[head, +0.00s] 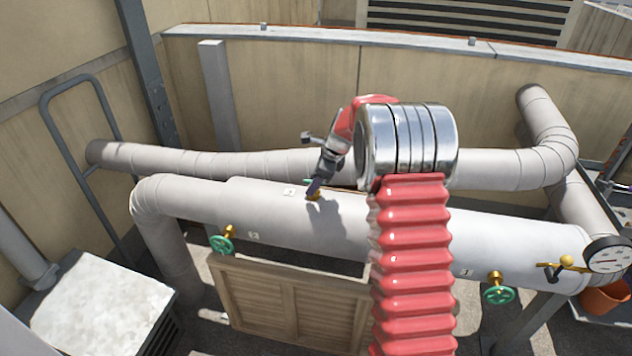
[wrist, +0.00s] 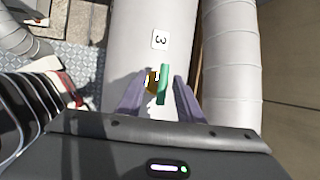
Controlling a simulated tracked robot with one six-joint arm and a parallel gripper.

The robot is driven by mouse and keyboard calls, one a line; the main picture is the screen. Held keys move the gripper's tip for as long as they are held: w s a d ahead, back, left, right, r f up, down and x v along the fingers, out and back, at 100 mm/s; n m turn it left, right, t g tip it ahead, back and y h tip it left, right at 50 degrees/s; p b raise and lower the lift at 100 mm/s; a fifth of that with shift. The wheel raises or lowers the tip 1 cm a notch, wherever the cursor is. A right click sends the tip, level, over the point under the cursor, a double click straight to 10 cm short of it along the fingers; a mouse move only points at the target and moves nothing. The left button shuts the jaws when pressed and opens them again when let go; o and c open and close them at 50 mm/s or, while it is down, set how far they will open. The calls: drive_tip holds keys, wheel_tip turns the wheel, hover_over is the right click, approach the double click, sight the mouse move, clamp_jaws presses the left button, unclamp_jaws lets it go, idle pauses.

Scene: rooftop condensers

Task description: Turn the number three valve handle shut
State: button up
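The number three valve handle is a green handle (wrist: 163,86) on a brass stem (wrist: 151,82), standing on a thick pale pipe below a white tag marked 3 (wrist: 160,40) in the wrist view. My gripper (wrist: 158,88) is open. Its two purple-grey fingers stand on either side of the handle, with a narrow gap visible on the right; contact on the left is unclear. In the head view my gripper (head: 313,188) reaches down to the brass fitting (head: 314,197) on top of the pipe, and mostly hides the green handle.
Other green handwheels sit on the same pipe at front left (head: 221,244) and at right (head: 498,294). A round gauge (head: 607,254) and a brass lever valve (head: 556,270) stand at far right. A second pipe (head: 220,163) runs behind. A slatted wooden panel (head: 290,305) stands below.

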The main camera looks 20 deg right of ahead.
drive_tip(key=shift+w+a+f, duration=0.1)
drive_tip(key=shift+f, duration=0.15)
drive_tip(key=shift+c, duration=0.4)
clamp_jaws()
drive_tip(key=shift+d, duration=0.45)
drive_tip(key=shift+a, duration=0.35)
